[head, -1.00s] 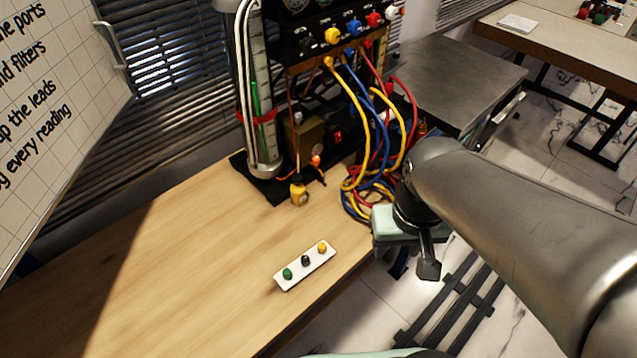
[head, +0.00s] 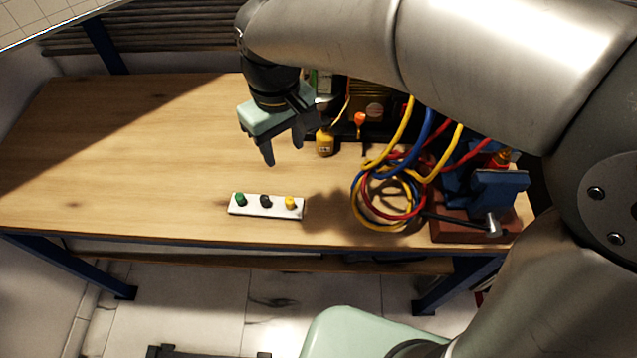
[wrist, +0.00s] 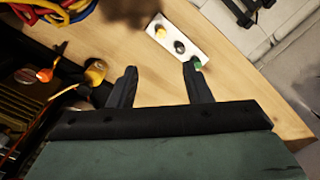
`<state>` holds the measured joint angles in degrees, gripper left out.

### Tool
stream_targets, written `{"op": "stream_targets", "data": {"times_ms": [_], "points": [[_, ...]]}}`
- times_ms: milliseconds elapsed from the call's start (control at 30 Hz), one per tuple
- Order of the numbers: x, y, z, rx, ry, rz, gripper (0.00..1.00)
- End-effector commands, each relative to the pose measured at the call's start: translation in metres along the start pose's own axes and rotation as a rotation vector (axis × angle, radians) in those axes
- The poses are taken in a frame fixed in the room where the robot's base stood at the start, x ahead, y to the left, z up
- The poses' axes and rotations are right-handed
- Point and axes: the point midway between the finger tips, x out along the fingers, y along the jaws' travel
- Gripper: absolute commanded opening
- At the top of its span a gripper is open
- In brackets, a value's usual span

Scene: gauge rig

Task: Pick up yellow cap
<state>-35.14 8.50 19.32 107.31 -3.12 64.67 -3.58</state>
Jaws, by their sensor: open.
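The yellow cap (head: 290,203) sits at the right end of a small white tray (head: 265,213) near the front edge of the wooden bench. A black cap (head: 265,201) is in the middle of the tray and a green cap (head: 241,199) at its left end. In the wrist view the yellow cap (wrist: 160,33) shows beyond my fingertips, at the far end of the tray from the green one. My gripper (head: 284,154) is open and empty, above the bench and behind the tray in the head view. Its two fingers (wrist: 161,72) are spread apart in the wrist view.
A yellow bottle-like item (head: 325,143) stands close to the right of my gripper. Coiled red, blue and yellow leads (head: 390,200) lie right of the tray, beside a blue vise (head: 497,190). The bench left of the tray is clear.

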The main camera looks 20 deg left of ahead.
Motion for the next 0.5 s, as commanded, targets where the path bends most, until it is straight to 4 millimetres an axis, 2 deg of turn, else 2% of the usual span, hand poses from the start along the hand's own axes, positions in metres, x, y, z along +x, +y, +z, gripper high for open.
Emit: {"op": "stream_targets", "data": {"times_ms": [167, 500], "points": [[0.028, -0.001, 0.0, -0.004, -0.006, -0.002, 0.45], [0.099, -0.001, 0.0, -0.002, -0.005, -0.002, 0.45]]}}
